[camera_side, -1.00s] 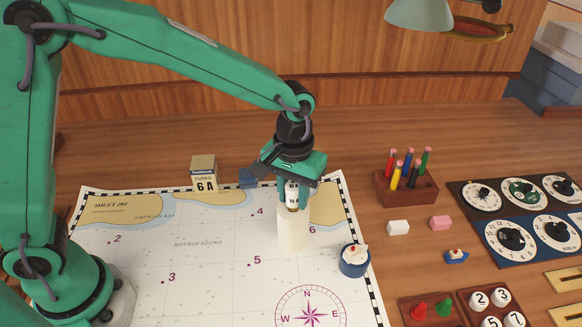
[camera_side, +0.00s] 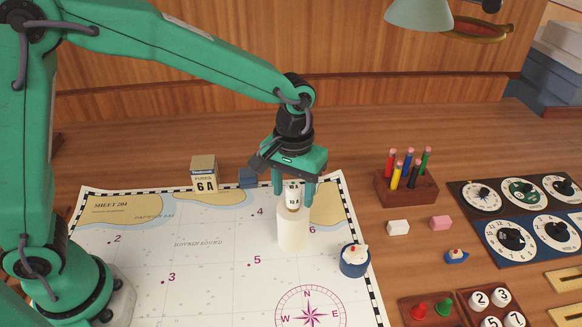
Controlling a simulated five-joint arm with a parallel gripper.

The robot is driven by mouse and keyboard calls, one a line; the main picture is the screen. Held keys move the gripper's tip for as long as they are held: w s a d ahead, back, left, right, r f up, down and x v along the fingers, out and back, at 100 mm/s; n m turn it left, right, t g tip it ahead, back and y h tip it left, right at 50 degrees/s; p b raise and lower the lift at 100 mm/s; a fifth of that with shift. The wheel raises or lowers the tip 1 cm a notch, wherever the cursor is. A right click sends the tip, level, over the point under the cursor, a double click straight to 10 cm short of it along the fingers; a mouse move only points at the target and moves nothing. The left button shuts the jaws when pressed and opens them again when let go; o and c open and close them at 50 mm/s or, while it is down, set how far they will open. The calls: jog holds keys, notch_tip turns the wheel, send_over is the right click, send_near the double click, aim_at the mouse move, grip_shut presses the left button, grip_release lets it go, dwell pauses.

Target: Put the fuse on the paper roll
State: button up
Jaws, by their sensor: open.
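The paper roll (camera_side: 293,231) is a white cylinder standing upright on the chart, left of the blue pot. The fuse (camera_side: 293,196) is a small pale cylinder with dark print, upright on top of the paper roll. My gripper (camera_side: 293,200) points down over the roll's top. Its green fingers are open, one on each side of the fuse, with a gap showing beside it. The exact contact between the fuse's lower end and the roll is too small to see clearly.
A fuse box marked 6A (camera_side: 204,174) and a dark blue block (camera_side: 248,178) stand behind the chart (camera_side: 200,270). A blue pot (camera_side: 355,261) stands right of the roll. A pencil block (camera_side: 407,188) and white and pink erasers lie farther right. The chart's front left is clear.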

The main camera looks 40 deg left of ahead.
aim_at(290, 186)
notch_tip(290, 186, up, 11)
dwell(0.5)
jog(key=shift+f, duration=0.1)
dwell(0.4)
jog(key=s+a+m+t, duration=0.2)
jog(key=s+a+t, duration=0.3)
jog(key=s+a, duration=1.1)
jog(key=shift+s+a+r+t, duration=0.3)
jog(key=shift+s+a, duration=0.1)
jog(key=shift+a, duration=0.95)
